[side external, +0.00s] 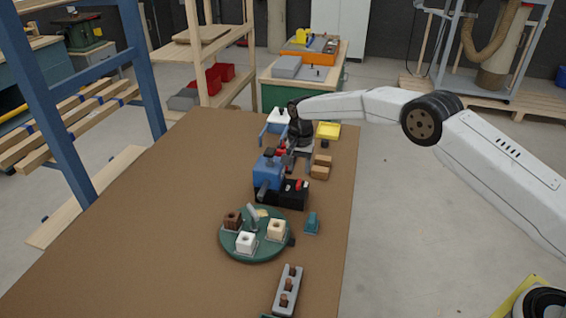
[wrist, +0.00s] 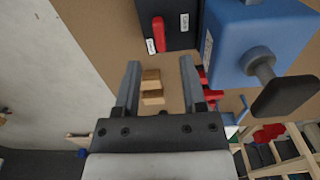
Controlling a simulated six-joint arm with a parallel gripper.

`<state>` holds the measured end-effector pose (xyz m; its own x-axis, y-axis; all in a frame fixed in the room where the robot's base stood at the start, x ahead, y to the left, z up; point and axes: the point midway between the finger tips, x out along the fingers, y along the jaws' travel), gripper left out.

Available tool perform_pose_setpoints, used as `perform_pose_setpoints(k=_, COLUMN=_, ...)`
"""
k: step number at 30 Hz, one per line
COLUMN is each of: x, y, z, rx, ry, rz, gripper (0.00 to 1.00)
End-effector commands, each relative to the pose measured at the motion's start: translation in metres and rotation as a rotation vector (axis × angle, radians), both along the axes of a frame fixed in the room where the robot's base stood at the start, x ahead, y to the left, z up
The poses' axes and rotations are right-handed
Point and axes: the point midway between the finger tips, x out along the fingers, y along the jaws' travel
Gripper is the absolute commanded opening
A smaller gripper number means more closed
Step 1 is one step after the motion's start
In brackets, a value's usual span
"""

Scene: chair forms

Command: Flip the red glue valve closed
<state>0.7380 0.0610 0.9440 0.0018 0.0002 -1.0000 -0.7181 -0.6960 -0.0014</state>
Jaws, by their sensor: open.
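A red lever (wrist: 158,35) lies on a dark panel (wrist: 172,14) at the top of the wrist view, with small white labels beside it that are too small to read surely. It seems to be the glue valve. In the side view a red part (side external: 301,185) shows on the black box (side external: 291,197) beside the blue machine (side external: 268,172). My gripper (wrist: 160,64) is open, with nothing between its fingers. The lever lies beyond the fingertips, apart from them. In the side view my gripper (side external: 291,155) is behind the blue machine; its fingertips are partly hidden.
The blue housing (wrist: 265,35) with a black-ended knob (wrist: 285,96) stands close on the right. Another red part (wrist: 203,78) is partly behind the right finger. Wooden blocks (side external: 320,168), a green turntable (side external: 255,254) and a yellow tray (side external: 328,130) are on the table. Its left side is clear.

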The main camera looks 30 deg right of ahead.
Motion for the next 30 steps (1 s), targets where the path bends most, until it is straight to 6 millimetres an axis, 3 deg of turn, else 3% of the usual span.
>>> perform_pose_setpoints(k=7, x=0.0, y=0.0, z=0.023, rx=0.0, ry=0.0, rz=0.0, gripper=0.53)
perform_pose_setpoints(k=23, x=-0.002, y=-0.001, z=0.027, rx=0.0, ry=-0.001, rz=0.006, gripper=0.53)
perform_pose_setpoints(k=30, x=-0.012, y=-0.006, z=0.04, rx=0.001, ry=-0.017, rz=0.06, gripper=0.53)
